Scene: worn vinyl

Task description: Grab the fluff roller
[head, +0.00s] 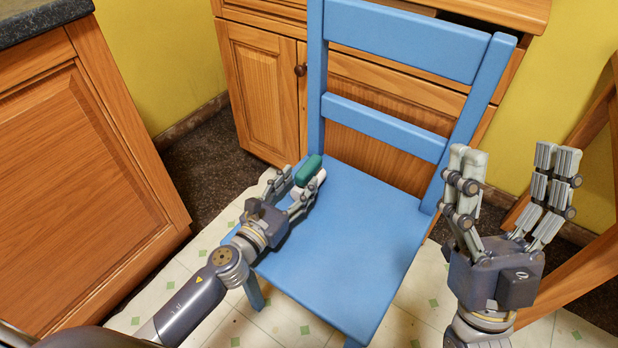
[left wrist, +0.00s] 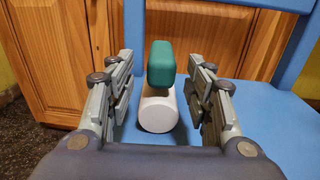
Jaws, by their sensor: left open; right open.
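The fluff roller has a green handle (head: 308,170) and a white roller part (head: 319,179), and it is on the seat of the blue chair (head: 345,245). In the left wrist view the green part (left wrist: 161,64) shows above and behind the white cylinder (left wrist: 158,108). My left gripper (head: 292,186) is open, with its fingers on either side of the roller. In the left wrist view gaps show between the roller and both fingers. My right gripper (head: 512,165) is open and empty, raised to the right of the chair, fingers pointing up.
The chair's backrest (head: 405,35) rises behind the seat. A wooden cabinet (head: 262,85) stands behind the chair, and another cabinet (head: 85,180) with a dark countertop is at the left. A wooden frame (head: 585,265) is at the right. The rest of the seat is bare.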

